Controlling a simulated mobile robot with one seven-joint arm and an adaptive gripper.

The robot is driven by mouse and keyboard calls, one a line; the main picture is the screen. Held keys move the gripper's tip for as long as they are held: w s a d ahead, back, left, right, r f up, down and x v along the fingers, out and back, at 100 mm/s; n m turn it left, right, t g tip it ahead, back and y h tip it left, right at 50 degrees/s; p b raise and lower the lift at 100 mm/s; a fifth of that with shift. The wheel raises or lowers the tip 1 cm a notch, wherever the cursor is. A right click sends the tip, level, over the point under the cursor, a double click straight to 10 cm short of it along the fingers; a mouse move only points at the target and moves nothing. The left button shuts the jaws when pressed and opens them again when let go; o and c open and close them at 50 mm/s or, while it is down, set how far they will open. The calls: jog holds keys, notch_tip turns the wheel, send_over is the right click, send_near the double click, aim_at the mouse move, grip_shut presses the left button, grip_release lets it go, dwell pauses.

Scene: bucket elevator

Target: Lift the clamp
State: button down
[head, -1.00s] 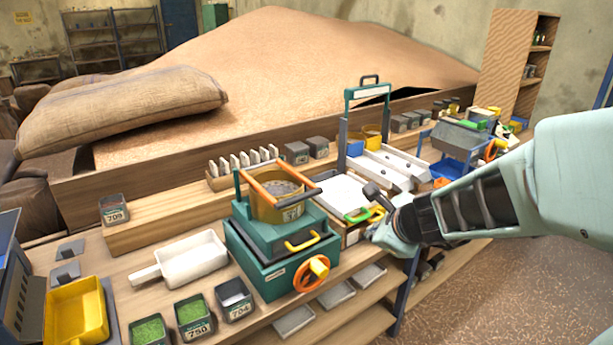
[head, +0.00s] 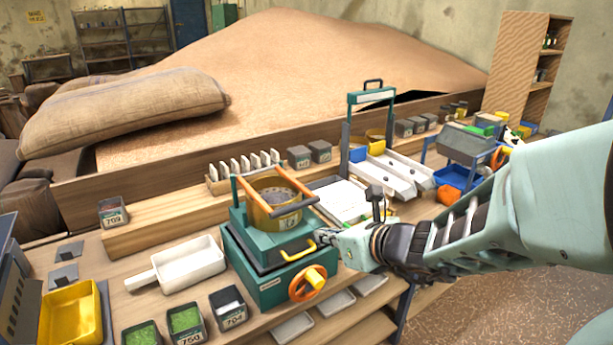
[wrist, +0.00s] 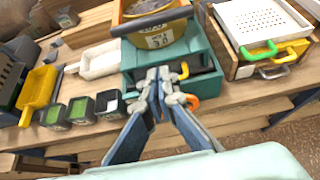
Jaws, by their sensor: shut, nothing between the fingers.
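The clamp (head: 294,207), with orange arms and a dark crossbar, lies lowered over the round yellow pan (head: 280,222) on the green machine (head: 247,255). Its dark bar also shows in the wrist view (wrist: 150,22), above my fingers and across the pan's front. My gripper (head: 326,240) is at the machine's front right, near the yellow handle (head: 298,251), below and to the right of the bar. In the wrist view my gripper (wrist: 166,82) is shut and empty, in front of the machine's green face. Whether it touches the yellow handle cannot be told.
An orange handwheel (head: 307,284) sits below the handle. A white perforated tray (wrist: 262,24) with green and yellow handles stands right of the machine. A white scoop (head: 187,264) and several small bins (head: 186,320) are on the left. Open floor lies at the right.

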jog(key=b+x, duration=0.2)
jog(key=x, duration=0.8)
jog(key=r+p, duration=0.2)
jog(key=r, duration=0.1)
jog(key=shift+w+a+r+p, duration=0.15)
jog(key=shift+w+r+p, duration=0.2)
jog(key=shift+r+p, duration=0.05)
jog(key=shift+r, duration=0.15)
